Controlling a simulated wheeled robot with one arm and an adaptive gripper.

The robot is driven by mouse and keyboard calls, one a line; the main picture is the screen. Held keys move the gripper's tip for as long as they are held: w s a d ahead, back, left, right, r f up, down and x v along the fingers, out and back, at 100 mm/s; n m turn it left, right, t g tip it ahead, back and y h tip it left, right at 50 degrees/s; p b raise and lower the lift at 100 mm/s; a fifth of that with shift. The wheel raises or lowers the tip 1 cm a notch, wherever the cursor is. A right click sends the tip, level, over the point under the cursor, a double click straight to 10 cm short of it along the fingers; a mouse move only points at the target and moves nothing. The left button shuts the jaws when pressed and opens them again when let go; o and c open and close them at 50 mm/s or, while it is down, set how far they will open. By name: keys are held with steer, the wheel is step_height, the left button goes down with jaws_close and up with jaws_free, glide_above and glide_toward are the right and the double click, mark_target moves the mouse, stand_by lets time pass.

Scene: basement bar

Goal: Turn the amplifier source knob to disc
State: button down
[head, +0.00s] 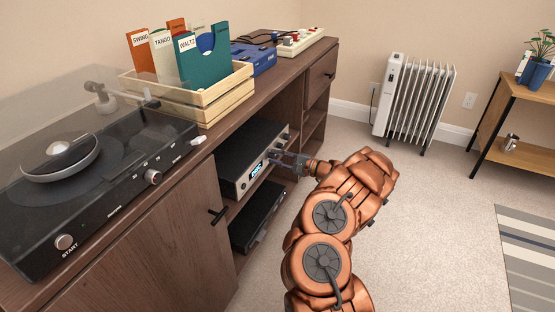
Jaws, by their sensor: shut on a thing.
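The amplifier (240,184) is a silver and black box on the open shelf of the wooden cabinet. A small lit display (257,168) shows on its front, but its text is too small to read. My gripper (276,157) reaches in from the right to the amplifier's front, just right of the display. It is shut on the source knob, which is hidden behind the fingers. The knob's pointer and labels cannot be made out.
A dark box (256,218) sits on the shelf below. A cabinet door handle (217,214) sticks out at the left. A turntable (90,170) and a record crate (215,104) stand on top.

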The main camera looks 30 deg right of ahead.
steer(key=c, duration=1)
jaws_free()
steer(key=shift+s, duration=0.1)
steer(key=v, duration=1.2)
